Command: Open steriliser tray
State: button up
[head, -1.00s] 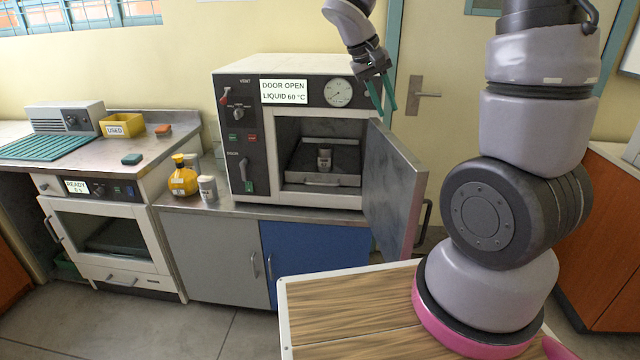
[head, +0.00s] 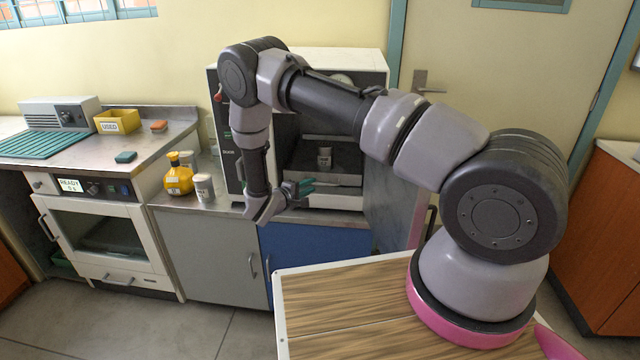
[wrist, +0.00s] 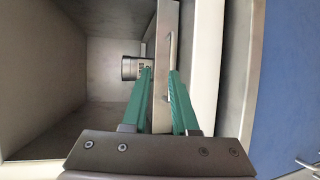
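The steriliser (head: 330,62) stands on the counter with its door (head: 392,195) swung open to the right. Inside is a dark tray (head: 345,163) with a pale front and a handle (wrist: 172,48), seen in the wrist view. A small labelled jar (head: 324,157) stands upright on the tray; it also shows in the wrist view (wrist: 131,67). My gripper (head: 306,187) is at the chamber mouth, in front of the tray. In the wrist view its green fingers (wrist: 160,72) are apart, near the handle. I cannot tell whether they touch it.
A yellow bottle (head: 179,178) and a white jar (head: 204,187) stand on the counter left of the steriliser. Further left are a second oven (head: 105,240), a yellow bin (head: 118,121) and a green mat (head: 42,144). My arm hides part of the steriliser's front.

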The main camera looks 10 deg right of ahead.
aim_at(320, 184)
jog(key=shift+n+t+y, duration=0.3)
jog(key=shift+n+t, duration=0.2)
jog(key=w+d+f, duration=0.1)
jog(key=w+d, duration=0.1)
jog(key=w+d+f, duration=0.1)
jog(key=w+f, duration=0.1)
jog(key=w, duration=0.1)
jog(key=w+d+f, duration=0.1)
jog(key=w+d, duration=0.1)
jog(key=w, duration=0.1)
jog(key=shift+d+f, duration=0.3)
jog(key=shift+f, duration=0.05)
jog(key=shift+c, duration=0.4)
grip_shut()
dwell(0.5)
